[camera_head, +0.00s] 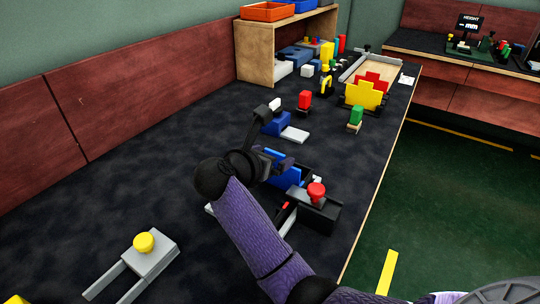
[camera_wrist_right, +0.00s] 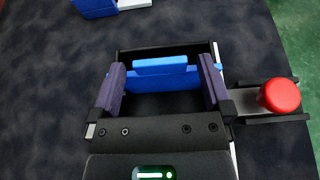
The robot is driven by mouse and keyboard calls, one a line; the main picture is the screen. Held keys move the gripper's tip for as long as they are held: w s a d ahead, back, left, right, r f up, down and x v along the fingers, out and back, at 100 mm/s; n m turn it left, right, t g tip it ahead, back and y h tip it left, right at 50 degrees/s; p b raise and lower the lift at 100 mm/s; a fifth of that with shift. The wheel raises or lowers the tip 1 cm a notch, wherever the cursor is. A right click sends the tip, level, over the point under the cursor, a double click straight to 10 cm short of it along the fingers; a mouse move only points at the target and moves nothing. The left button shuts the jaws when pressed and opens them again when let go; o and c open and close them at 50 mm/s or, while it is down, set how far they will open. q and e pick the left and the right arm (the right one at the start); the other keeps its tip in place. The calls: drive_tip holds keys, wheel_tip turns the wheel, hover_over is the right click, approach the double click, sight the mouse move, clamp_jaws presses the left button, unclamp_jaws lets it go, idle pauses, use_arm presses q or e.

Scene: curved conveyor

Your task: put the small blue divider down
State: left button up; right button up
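The small blue divider (camera_head: 283,174) stands upright at a black holder with dark walls, left of a red knob. In the right wrist view the divider (camera_wrist_right: 160,66) has a raised tab in the space between my two fingers, with a gap on each side of the tab. Its lower blue part runs behind the fingers. My right gripper (camera_wrist_right: 162,88) is open around the tab, just above the holder (camera_wrist_right: 190,47). In the head view the right gripper (camera_head: 273,163) partly covers the divider. The divider's lower edge is hidden. My left gripper is not in view.
A black block with a red knob (camera_head: 316,192) stands close right of the gripper. A blue block (camera_head: 275,124) with a white plate lies beyond. A grey fork-shaped piece with a yellow knob (camera_head: 144,242) lies at the near left. The dark tabletop (camera_head: 130,150) is clear at left.

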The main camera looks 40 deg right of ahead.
drive_tip(key=shift+a+r, duration=0.1)
drive_tip(key=shift+r, duration=0.2)
drive_tip(key=p+v, duration=0.3)
drive_tip(key=v, duration=0.8)
drive_tip(key=shift+s+a, duration=0.2)
drive_tip(key=shift+a, duration=0.15)
